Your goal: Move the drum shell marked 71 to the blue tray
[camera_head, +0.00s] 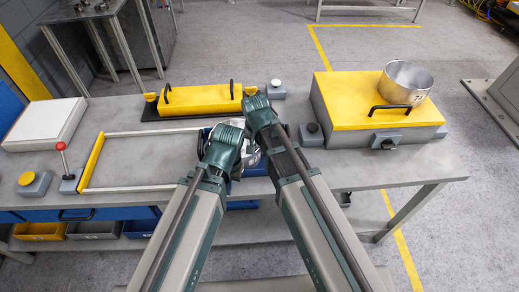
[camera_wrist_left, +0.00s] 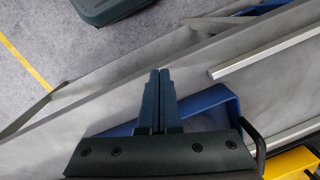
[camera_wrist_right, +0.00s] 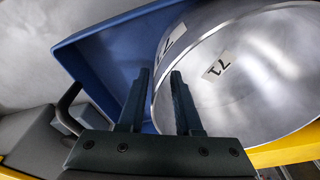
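The drum shell marked 71 (camera_wrist_right: 255,75) is an open metal cylinder, seen large in the right wrist view with its 71 label on the inner wall. It sits in or over the blue tray (camera_wrist_right: 95,45); its base is hidden. My right gripper (camera_wrist_right: 160,72) is open, with the shell's rim and wall passing between its parted fingers. In the head view my arms hide most of this shell (camera_head: 252,158) and the tray. My left gripper (camera_wrist_left: 158,73) is shut and empty, beside the blue tray's edge (camera_wrist_left: 215,98).
Another metal drum shell (camera_head: 405,85) stands on the yellow-topped box (camera_head: 340,95) at the right; its label is too small to read. A yellow block with black handles (camera_head: 200,98) lies behind my grippers. A metal frame (camera_head: 140,133) and a white-topped box (camera_head: 42,123) are left.

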